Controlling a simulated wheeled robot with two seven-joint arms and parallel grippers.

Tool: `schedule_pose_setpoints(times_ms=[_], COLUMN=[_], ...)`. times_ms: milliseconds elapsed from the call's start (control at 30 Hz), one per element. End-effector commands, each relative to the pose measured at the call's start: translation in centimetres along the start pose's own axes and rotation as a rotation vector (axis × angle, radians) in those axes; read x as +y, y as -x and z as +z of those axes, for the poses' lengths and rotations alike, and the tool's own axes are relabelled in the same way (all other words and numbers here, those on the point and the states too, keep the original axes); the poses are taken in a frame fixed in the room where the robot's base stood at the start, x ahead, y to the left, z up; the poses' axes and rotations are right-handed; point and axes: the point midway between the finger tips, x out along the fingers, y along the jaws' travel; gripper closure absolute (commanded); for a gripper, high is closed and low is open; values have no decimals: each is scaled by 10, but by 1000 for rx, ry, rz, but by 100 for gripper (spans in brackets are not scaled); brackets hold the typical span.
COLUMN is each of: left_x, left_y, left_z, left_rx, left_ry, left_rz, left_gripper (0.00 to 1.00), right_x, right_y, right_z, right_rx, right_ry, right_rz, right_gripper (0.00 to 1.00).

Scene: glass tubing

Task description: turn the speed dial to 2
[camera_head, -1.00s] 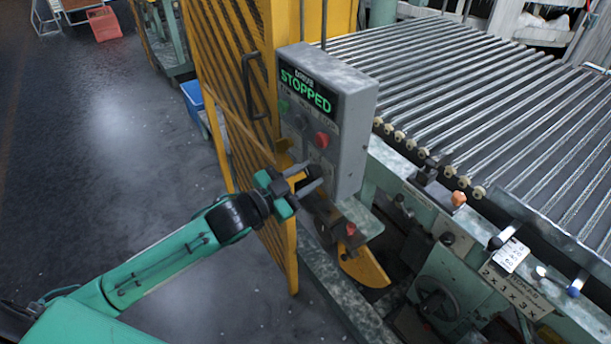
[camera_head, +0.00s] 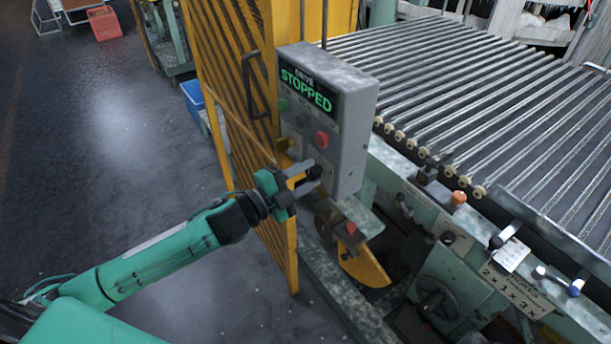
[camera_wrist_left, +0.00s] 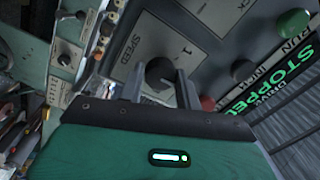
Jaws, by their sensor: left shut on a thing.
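The speed dial is a black round knob (camera_wrist_left: 160,74) on a pale plate marked SPEED in the left wrist view. A figure that looks like 1 shows on the plate beside it. My left gripper (camera_wrist_left: 160,88) is shut on the dial, one finger on each side. In the head view my left gripper (camera_head: 312,176) is at the lower part of the grey control box (camera_head: 352,130) and hides most of the dial. I cannot tell where the dial's pointer stands. My right gripper is not in view.
The box's display (camera_head: 306,91) reads STOPPED in green. A red button (camera_head: 322,139) is just above my left gripper, and a green button (camera_wrist_left: 293,22) shows in the wrist view. A yellow mesh guard (camera_head: 235,90) stands left of the box; a roller conveyor (camera_head: 470,90) lies right.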

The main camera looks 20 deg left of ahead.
Motion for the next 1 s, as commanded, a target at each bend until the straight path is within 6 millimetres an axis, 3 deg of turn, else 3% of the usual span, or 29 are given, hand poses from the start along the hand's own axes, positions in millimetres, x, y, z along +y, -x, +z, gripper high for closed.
schedule_pose_setpoints(times_ms=[600, 633, 700, 1000], left_x=[0, 0, 0, 0], left_y=[0, 0, 0, 0], left_z=[0, 0, 0, 0], left_rx=[3, 3, 3, 3], left_ry=[-38, -38, -38, -38], left_rz=[0, 0, 0, 0], left_gripper=[89, 60, 46, 45], right_x=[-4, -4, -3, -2], right_y=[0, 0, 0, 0], right_z=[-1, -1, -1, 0], right_rx=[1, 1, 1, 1], right_ry=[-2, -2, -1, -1], right_rz=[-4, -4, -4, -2], right_gripper=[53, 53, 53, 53])
